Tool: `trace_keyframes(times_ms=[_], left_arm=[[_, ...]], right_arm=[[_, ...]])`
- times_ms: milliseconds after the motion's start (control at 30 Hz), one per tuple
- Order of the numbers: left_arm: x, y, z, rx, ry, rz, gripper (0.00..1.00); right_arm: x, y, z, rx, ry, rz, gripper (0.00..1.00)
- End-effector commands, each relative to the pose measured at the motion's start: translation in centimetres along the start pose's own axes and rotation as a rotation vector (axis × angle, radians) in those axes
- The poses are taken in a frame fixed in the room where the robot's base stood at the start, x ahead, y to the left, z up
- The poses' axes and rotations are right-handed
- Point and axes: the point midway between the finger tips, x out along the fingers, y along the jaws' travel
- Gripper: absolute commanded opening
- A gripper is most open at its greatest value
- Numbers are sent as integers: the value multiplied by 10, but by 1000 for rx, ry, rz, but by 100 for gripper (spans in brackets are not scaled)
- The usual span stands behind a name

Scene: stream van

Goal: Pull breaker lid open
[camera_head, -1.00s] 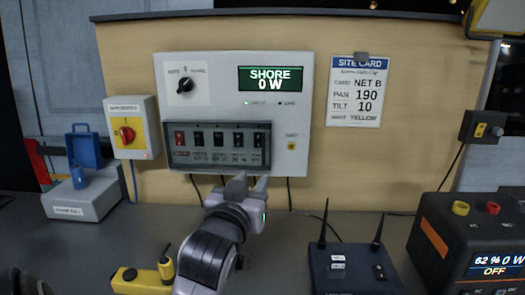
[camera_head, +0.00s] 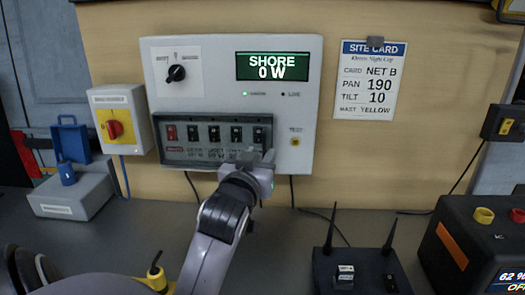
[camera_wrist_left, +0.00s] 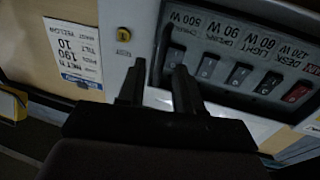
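The breaker lid (camera_head: 203,147) is a clear, dark-framed cover on the lower front of the white panel (camera_head: 300,60). It appears shut over a row of several switches, the leftmost red. In the left wrist view, upside down, the lid (camera_wrist_left: 225,85) shows with its switches and wattage labels. My left gripper (camera_head: 258,160) is at the lid's lower right corner. In the left wrist view its two dark fingers (camera_wrist_left: 158,85) stand apart, with the corner of the lid frame between or just behind them. I cannot tell whether they touch it. My right gripper is not in view.
A blue padlock-like item on a grey box (camera_head: 75,196) stands further left. A site card (camera_head: 369,80) hangs right. A router with antennas (camera_head: 350,272) and a power unit (camera_head: 455,240) stand at front right.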

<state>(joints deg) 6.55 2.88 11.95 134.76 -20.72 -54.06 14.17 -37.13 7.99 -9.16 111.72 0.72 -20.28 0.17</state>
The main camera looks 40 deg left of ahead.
Motion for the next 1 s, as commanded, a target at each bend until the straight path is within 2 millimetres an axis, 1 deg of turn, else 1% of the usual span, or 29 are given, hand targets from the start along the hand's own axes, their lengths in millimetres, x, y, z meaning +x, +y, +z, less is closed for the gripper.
trace_keyframes(times_ms=[33,100,200,333,567,667,700,1000], left_arm=[[7,0,-1,1,0,-1,35],[14,0,-1,0,2,-1,35],[21,0,-1,0,1,-1,35],[26,0,0,0,1,-1,35],[26,0,0,0,1,-1,35],[26,0,0,0,1,-1,6],[26,0,0,0,1,-1,0],[26,0,0,0,0,-1,0]], right_arm=[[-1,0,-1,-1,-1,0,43],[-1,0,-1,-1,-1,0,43],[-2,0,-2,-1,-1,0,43],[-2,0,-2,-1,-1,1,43],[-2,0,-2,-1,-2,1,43],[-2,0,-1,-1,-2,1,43],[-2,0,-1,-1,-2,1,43],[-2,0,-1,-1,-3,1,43]])
